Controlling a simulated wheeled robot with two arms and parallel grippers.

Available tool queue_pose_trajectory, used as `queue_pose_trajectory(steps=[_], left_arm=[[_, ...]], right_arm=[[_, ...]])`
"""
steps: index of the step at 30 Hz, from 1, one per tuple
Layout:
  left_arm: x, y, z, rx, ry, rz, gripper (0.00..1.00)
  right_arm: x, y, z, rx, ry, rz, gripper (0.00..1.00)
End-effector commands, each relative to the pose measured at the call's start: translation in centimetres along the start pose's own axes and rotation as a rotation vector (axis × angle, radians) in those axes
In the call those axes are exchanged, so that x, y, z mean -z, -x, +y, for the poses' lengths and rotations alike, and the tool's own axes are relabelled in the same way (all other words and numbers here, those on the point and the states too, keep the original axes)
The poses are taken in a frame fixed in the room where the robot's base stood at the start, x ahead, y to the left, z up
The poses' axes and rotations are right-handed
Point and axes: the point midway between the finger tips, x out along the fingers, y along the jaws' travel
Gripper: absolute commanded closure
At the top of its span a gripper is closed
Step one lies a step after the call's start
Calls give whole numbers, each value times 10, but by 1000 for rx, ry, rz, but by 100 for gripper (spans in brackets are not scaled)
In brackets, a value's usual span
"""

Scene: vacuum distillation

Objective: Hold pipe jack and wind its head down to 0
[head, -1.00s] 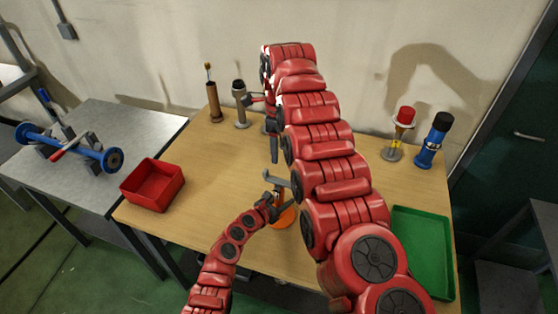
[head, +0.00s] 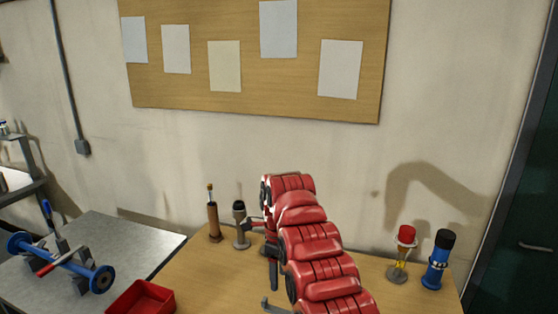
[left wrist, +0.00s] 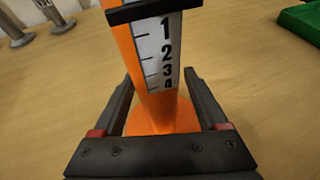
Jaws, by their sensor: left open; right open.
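The orange pipe jack (left wrist: 162,112) stands on the wooden table in the left wrist view, with a white scale (left wrist: 158,52) numbered 1 to 4 on its column. A black crosspiece (left wrist: 150,9) crosses the column just above the 1. My left gripper (left wrist: 162,98) is open, with one finger on each side of the jack's column. In the head view only a grey bracket (head: 271,306), which looks like the jack's top, shows at the bottom edge. My right gripper (head: 265,245) is open and empty near the back of the table, behind the jack.
A brown cylinder (head: 213,222) and a grey one (head: 240,226) stand left of my right gripper. A red-capped item (head: 404,250) and a blue cylinder (head: 437,262) stand at right. A red bin (head: 142,297) is at front left. A green tray (left wrist: 301,22) lies at right.

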Motion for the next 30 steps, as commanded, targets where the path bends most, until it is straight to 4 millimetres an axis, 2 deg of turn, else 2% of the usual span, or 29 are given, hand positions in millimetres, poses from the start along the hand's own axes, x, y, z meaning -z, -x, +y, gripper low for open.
queue_pose_trajectory(steps=[4,8,24,30], left_arm=[[2,4,0,-1,0,1,24],[1,16,2,-5,-3,-2,24],[0,106,2,-3,-3,-1,24],[0,119,0,-1,0,0,24]], right_arm=[[0,0,0,0,0,0,43],[0,0,0,0,0,0,43],[0,0,0,0,0,0,43],[0,0,0,0,0,0,43]])
